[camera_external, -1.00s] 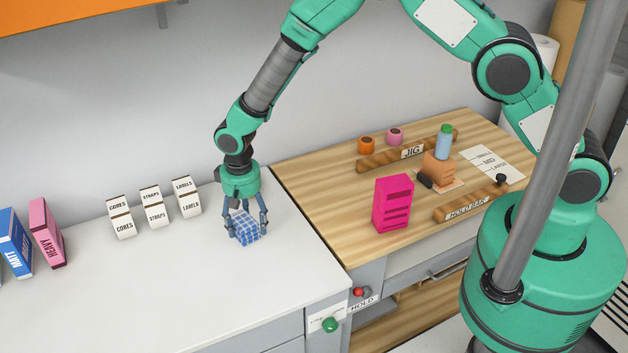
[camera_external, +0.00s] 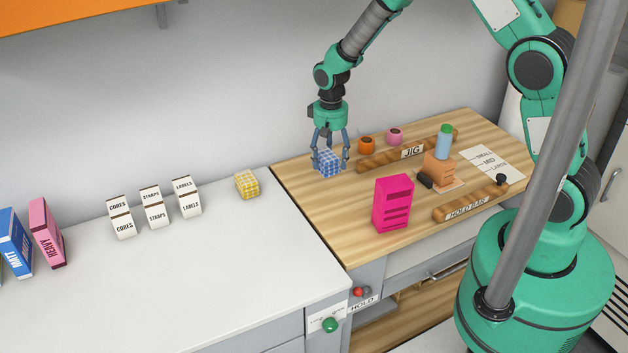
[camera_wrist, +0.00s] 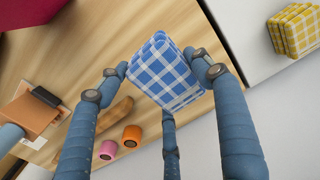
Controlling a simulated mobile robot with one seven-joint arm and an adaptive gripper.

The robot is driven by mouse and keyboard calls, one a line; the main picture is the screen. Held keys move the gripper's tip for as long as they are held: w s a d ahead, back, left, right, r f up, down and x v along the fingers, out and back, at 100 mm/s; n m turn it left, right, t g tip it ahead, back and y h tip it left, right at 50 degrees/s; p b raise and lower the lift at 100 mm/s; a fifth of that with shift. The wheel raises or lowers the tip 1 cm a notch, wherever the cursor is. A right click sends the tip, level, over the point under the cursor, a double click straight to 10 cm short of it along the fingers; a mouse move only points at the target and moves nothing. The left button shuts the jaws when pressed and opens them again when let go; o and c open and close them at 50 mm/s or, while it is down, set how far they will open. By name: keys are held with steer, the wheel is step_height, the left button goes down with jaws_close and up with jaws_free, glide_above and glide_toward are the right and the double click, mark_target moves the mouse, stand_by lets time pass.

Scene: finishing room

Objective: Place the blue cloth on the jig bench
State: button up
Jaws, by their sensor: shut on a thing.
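The blue checked cloth (camera_external: 328,163) is a folded bundle held between the fingers of my gripper (camera_external: 330,150). It is over the left back part of the wooden jig bench (camera_external: 310,205); I cannot tell whether it touches the top. In the wrist view the blue cloth (camera_wrist: 162,73) sits between my gripper's fingers (camera_wrist: 165,75), with the wood of the bench (camera_wrist: 130,30) behind it. Part of the cloth is hidden by the fingers.
A yellow checked cloth (camera_external: 247,185) lies on the white counter (camera_external: 220,270). On the bench stand a magenta box (camera_external: 392,203), orange (camera_external: 366,145) and pink (camera_external: 395,136) rolls, the JIG bar (camera_external: 380,160), a HOLD BAR (camera_external: 465,206) and a blue bottle (camera_external: 444,142) on an orange block.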

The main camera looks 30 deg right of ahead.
steer(key=d+b, duration=0.1)
steer(key=d, duration=0.7)
steer(key=shift+r, duration=0.3)
steer(key=b, duration=0.1)
glide_above(349, 185)
steer(key=shift+f, duration=3.15)
steer(key=shift+f+b, duration=0.4)
steer(key=shift+f, duration=1.5)
steer(key=shift+f, duration=0.15)
steer(key=o, duration=1.2)
